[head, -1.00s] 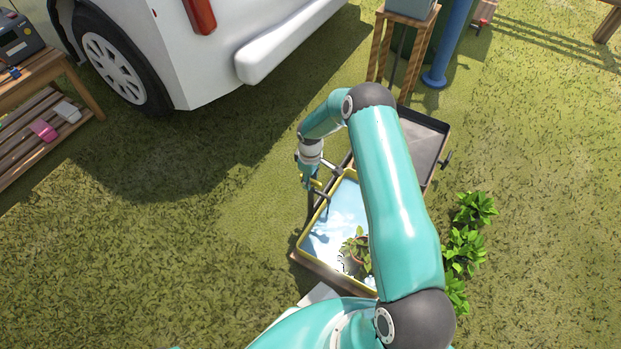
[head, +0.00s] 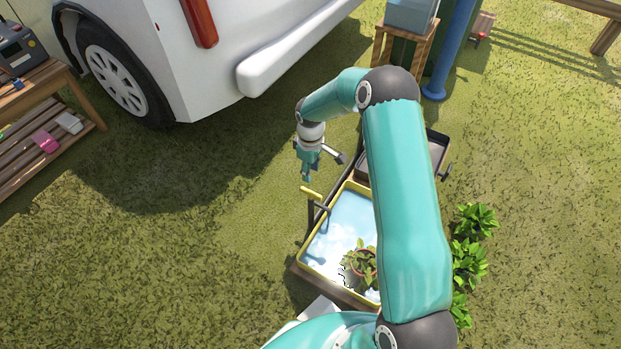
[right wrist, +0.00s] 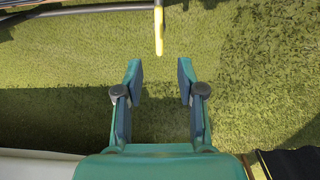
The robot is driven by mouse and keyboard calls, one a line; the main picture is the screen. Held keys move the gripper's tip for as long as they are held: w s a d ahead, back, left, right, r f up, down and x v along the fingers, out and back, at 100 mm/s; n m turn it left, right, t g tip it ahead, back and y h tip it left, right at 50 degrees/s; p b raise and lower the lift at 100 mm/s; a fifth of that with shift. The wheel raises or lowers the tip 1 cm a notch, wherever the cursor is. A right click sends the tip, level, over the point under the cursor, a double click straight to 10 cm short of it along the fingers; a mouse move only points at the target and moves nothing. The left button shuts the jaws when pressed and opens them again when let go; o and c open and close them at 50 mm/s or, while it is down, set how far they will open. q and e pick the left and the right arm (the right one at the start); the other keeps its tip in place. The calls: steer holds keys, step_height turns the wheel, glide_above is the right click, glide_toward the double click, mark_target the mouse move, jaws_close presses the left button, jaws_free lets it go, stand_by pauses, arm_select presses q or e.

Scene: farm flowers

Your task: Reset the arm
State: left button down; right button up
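My right arm reaches across the middle of the head view. Its gripper (head: 306,172) hangs over the left side of a yellow-rimmed tray, near a yellow handle (head: 311,192). In the right wrist view the two fingers of my right gripper (right wrist: 160,76) stand apart with only grass between them. The yellow handle (right wrist: 158,30) shows there just beyond the fingertips, apart from them. My left gripper is not in view.
The tray (head: 318,274) has a pale blue-white surface and holds a potted plant (head: 362,264). A dark tray (head: 437,148) lies behind it. Green plants (head: 468,258) grow at right. A white vehicle (head: 200,60) and a wooden shelf (head: 40,125) stand at left. Grass at lower left is clear.

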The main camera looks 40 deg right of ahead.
steer(key=shift+r, duration=0.4)
steer(key=s+a+f+n+g+y, duration=0.1)
steer(key=s+a+f, duration=0.25)
steer(key=a, duration=0.55)
steer(key=s+a+f+n+g+y, duration=0.1)
steer(key=s+a+f, duration=0.25)
steer(key=a, duration=0.55)
steer(key=s+a+f+m+y, duration=0.15)
steer(key=s+a+m, duration=0.35)
steer(key=s+a, duration=0.9)
step_height(320, 180, up, 35)
steer(key=w+d+m+t+p, duration=0.1)
steer(key=d+m+t+p, duration=0.1)
steer(key=p, duration=3.2)
steer(key=shift+w+f+t, duration=0.15)
steer(key=shift+w+t, duration=0.05)
steer(key=shift+t, duration=0.1)
